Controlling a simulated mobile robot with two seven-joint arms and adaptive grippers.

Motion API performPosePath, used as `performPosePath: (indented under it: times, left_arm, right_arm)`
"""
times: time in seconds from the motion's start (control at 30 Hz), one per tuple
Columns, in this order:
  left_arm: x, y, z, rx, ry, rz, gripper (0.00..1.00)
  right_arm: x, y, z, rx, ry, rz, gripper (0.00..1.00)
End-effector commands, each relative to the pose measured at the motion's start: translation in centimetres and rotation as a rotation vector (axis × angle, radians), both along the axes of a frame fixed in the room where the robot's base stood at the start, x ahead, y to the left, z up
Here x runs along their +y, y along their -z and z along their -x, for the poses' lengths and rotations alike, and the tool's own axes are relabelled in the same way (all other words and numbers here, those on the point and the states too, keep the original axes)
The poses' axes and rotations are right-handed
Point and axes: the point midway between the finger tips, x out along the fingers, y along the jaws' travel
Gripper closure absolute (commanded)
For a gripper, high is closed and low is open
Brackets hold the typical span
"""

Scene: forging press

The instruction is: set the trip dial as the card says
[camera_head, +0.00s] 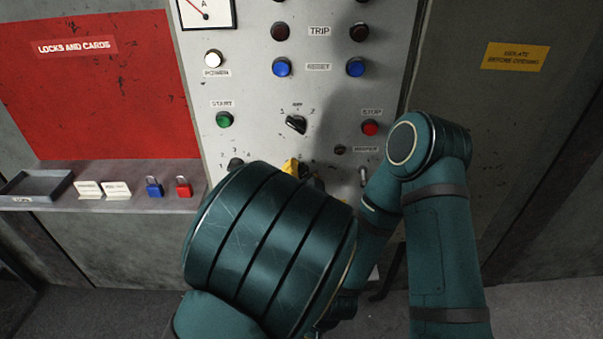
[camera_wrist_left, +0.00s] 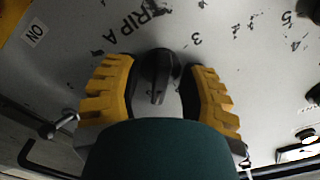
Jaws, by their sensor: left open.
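My left gripper (camera_head: 296,168) shows as a small yellow part at the panel, mostly hidden behind my arm. In the left wrist view its open yellow-and-black fingers (camera_wrist_left: 163,92) stand on both sides of a black dial knob (camera_wrist_left: 158,75). Contact cannot be told. The lettering TRIP A and a 3 are printed near this knob. In the head view a black numbered dial (camera_head: 236,163) is partly covered by my arm; I cannot tell if it is the same one. Two white cards (camera_head: 88,188) (camera_head: 117,189) stand on the shelf, their text unreadable. My right gripper is not visible.
The shelf (camera_head: 140,203) also holds a grey tray (camera_head: 36,186), a blue padlock (camera_head: 154,187) and a red padlock (camera_head: 183,187). Above my left gripper are a black selector (camera_head: 297,124), a green START button (camera_head: 224,120) and a red STOP button (camera_head: 370,128).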

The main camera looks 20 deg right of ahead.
Motion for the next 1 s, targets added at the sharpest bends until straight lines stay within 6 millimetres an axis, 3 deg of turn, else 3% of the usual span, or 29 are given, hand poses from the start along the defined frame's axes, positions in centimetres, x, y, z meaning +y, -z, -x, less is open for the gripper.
performPosePath:
  times: [0.17, 0.2, 0.3, 0.33, 0.73, 1.0]
  left_arm:
    - [0.0, 0.0, 0.0, 0.0, 0.0, 0.0, 0.59]
    - [0.0, 0.0, 0.01, 0.0, 0.0, 0.0, 0.63]
    - [0.01, -0.01, 0.02, 0.0, 0.0, 0.0, 0.98]
    - [0.01, -0.01, 0.02, 0.0, 0.0, 0.0, 1.0]
    - [-0.04, -0.04, 0.02, -0.01, 0.0, -0.03, 1.0]
    - [-0.12, -0.03, 0.01, -0.053, 0.0, -0.177, 1.0]
  right_arm:
    - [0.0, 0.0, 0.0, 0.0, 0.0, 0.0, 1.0]
    - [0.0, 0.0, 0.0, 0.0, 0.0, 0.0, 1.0]
    - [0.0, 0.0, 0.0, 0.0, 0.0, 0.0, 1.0]
    - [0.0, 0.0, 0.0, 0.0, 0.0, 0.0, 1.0]
    - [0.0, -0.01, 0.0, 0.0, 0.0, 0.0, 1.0]
    - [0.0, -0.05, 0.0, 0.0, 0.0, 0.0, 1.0]
